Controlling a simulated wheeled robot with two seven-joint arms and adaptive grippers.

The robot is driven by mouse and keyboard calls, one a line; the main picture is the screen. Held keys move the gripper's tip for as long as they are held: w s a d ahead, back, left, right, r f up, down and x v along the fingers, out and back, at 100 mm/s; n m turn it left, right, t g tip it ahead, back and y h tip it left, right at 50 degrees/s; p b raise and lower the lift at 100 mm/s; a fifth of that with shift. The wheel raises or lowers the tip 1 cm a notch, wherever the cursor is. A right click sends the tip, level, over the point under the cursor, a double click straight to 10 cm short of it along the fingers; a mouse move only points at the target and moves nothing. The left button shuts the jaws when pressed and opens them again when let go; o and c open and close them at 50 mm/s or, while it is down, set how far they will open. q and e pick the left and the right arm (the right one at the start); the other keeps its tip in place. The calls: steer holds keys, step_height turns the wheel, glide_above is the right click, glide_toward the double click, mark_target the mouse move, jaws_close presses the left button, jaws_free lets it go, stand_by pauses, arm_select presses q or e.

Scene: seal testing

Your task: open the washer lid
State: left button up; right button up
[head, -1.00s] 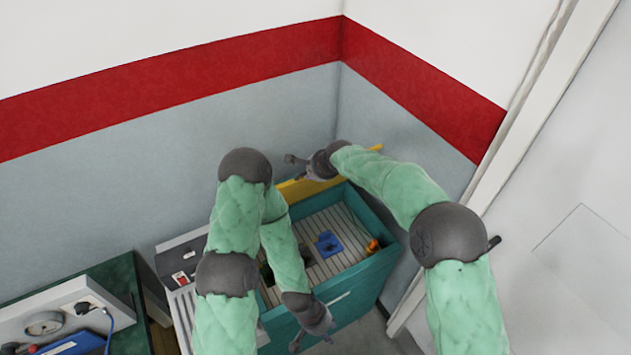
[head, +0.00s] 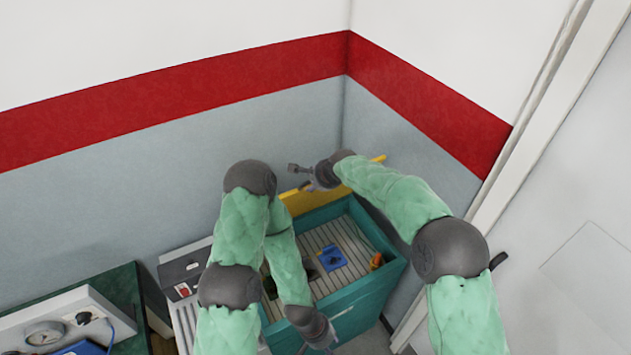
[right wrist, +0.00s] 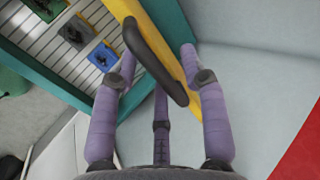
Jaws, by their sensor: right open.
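The washer is a teal box (head: 355,305) with a slatted inside, in the lower middle of the head view. Its yellow lid (head: 308,200) stands raised along the back edge, and the inside is exposed. In the right wrist view the yellow lid (right wrist: 205,72) carries a dark curved handle (right wrist: 155,62). My right gripper (head: 302,177) is open at the lid's upper edge; its fingers (right wrist: 158,62) are spread with the handle between them. I cannot tell whether they touch it. My left gripper (head: 318,338) hangs low at the washer's front side, its jaws unclear.
Inside the washer lie a blue part (head: 331,259) and an orange part (head: 376,261). A bench with a gauge (head: 44,333) stands at left, beside a grey unit (head: 183,266). Walls close in behind and to the right.

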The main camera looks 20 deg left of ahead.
steer(key=v, duration=1.2)
stand_by(0.3)
steer(key=s+d+f+n+g+h+b, duration=0.15)
steer(key=d+f+b, duration=0.4)
steer(key=f, duration=0.85)
steer(key=s+d+f+b, duration=0.2)
steer(key=d+f+b, duration=0.35)
steer(key=f, duration=0.75)
steer(key=s+d+f+n+g+b, duration=0.1)
steer(key=s+d+f+b, duration=0.15)
steer(key=d+f, duration=0.85)
steer(key=s+d+f+n+b, duration=0.1)
steer(key=s+d+f+b, duration=0.2)
steer(key=s+f, duration=0.4)
steer(key=s+d+f+g+b, duration=0.1)
steer(key=s+d+f+b, duration=0.3)
steer(key=f, duration=0.8)
steer(key=s+d+f+n+b, duration=0.1)
steer(key=s+d+f+b, duration=0.2)
steer(key=s+f+b, duration=0.4)
steer(key=s+f, duration=0.2)
steer(key=s, duration=0.3)
steer(key=shift+d+f+n+g, duration=0.35)
steer(key=shift+d+f, duration=0.05)
steer(key=shift+a+h, duration=0.15)
steer(key=shift+h, duration=0.1)
